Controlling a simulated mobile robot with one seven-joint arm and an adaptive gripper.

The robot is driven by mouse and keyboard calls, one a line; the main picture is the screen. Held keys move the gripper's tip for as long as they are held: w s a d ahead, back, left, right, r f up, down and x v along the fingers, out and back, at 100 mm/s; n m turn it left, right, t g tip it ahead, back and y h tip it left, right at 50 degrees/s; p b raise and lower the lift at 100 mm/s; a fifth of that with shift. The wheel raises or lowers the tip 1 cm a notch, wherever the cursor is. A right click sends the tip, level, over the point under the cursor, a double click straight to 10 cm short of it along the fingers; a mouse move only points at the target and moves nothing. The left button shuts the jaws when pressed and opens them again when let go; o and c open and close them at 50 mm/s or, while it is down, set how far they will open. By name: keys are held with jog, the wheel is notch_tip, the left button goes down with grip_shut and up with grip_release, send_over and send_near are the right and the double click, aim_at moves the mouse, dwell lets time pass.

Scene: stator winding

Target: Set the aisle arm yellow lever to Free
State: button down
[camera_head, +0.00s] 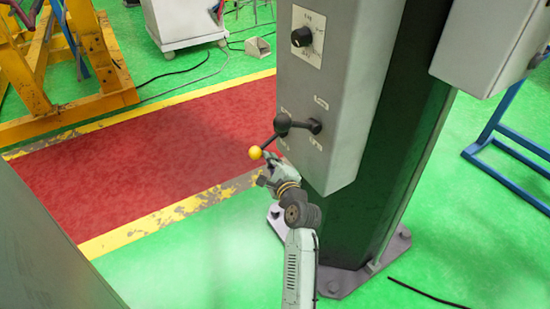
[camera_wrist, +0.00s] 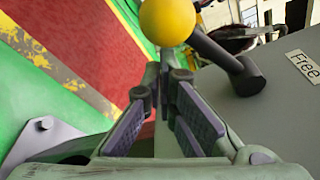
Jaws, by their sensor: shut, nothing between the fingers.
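The lever's yellow ball knob (camera_head: 255,152) ends a dark rod that slants down-left from a black hub (camera_head: 282,123) on the grey control box (camera_head: 325,80). In the wrist view the yellow ball (camera_wrist: 167,20) is at top centre, and its dark rod (camera_wrist: 215,50) runs right to the box face. A "Free" label (camera_wrist: 303,66) is on that face, to the right of the rod's base. My gripper (camera_head: 268,165) is just below the ball. In the wrist view my gripper's fingertips (camera_wrist: 164,72) are together and empty, close under the ball; I cannot tell whether they touch it.
A rotary knob (camera_head: 302,37) sits higher on the box. The dark green column (camera_head: 385,190) stands behind, bolted to the floor. A yellow frame (camera_head: 60,70) is at upper left and a blue stand (camera_head: 510,130) at right. Open red floor (camera_head: 130,165) lies left of the lever.

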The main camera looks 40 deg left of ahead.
jog(key=shift+r, duration=0.15)
jog(key=shift+s+a+r+m+p, duration=0.1)
jog(key=shift+s+r+m+p, duration=0.15)
jog(key=shift+p, duration=0.5)
